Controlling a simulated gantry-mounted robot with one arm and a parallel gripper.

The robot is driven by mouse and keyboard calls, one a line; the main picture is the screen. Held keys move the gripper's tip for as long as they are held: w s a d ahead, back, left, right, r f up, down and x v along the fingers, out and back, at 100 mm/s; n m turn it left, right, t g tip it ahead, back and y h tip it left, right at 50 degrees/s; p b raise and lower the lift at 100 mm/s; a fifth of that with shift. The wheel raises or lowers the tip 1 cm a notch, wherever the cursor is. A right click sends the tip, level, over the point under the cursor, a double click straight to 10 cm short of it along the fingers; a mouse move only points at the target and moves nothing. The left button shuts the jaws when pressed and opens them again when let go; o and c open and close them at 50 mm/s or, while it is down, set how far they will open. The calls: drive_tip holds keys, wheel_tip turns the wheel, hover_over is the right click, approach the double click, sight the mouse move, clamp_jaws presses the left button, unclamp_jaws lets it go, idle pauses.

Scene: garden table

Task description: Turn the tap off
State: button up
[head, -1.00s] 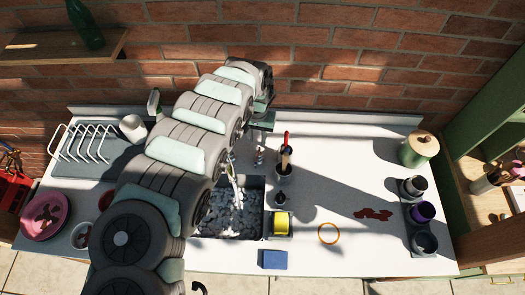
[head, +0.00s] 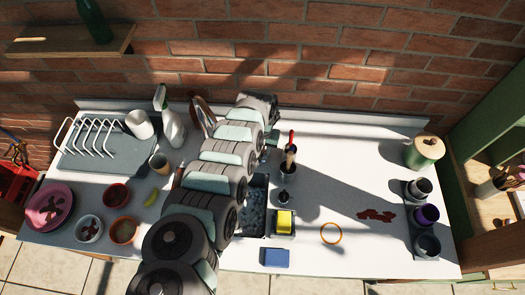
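The sink (head: 256,208) is in the middle of the counter, and only its right part shows beside my arm. The visible basin is dark grey and speckled. The tap is hidden behind my arm, so its handle cannot be seen. No water stream shows in the visible part of the sink; whether water runs behind the arm I cannot tell. My gripper (head: 270,143) is at the far end of the arm, behind the sink near the wall. It is mostly hidden by my arm, and its fingers cannot be made out.
A brush holder (head: 288,166) stands close right of my gripper. A spray bottle (head: 172,128), bowls (head: 123,230) and dish rack (head: 88,139) are left. Counter is mostly clear right, around a red stain (head: 377,215).

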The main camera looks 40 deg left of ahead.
clamp_jaws()
idle(0.3)
